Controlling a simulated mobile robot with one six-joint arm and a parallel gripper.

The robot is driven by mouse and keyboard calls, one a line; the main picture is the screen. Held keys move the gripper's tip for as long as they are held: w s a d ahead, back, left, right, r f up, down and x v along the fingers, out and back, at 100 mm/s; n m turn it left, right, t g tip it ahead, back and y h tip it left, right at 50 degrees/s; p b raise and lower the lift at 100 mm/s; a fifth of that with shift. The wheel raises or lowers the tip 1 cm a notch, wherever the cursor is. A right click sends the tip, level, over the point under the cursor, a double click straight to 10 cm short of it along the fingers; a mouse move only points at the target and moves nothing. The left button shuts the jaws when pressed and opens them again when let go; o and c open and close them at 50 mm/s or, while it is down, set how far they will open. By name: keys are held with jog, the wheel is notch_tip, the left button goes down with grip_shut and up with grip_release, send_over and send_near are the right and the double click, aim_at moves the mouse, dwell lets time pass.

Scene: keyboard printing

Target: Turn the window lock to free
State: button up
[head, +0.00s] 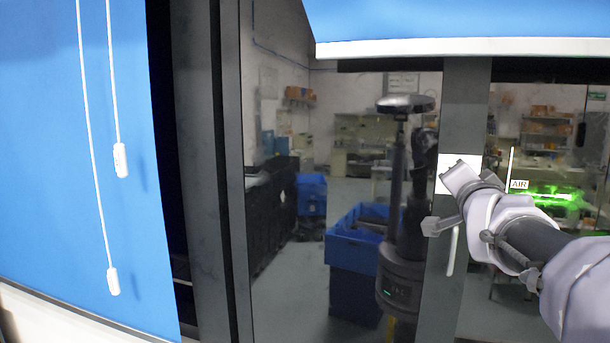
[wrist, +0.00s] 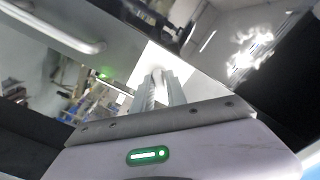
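A white plate (head: 445,163) is on the grey upright of the window frame, partly behind my gripper. It also shows in the wrist view (wrist: 150,60), behind the fingertips. I cannot make out the lock itself or which way it is turned; my gripper hides that spot. My gripper (head: 450,185) reaches in from the right, close in front of the plate. In the wrist view its fingers (wrist: 161,82) are close together, pointing at the plate. Whether they touch or hold anything between them is unclear.
A pale bar handle (head: 452,250) is on the upright below the plate; it shows at the upper left of the wrist view (wrist: 55,27). A blue blind (head: 80,150) with two white cords hangs at left. Another blue blind (head: 460,18) is above. Room and robot shapes show in the glass.

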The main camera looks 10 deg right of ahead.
jog(key=shift+o, duration=1.1)
jog(key=p+v, duration=0.3)
jog(key=v, duration=1.4)
jog(key=shift+s, duration=0.25)
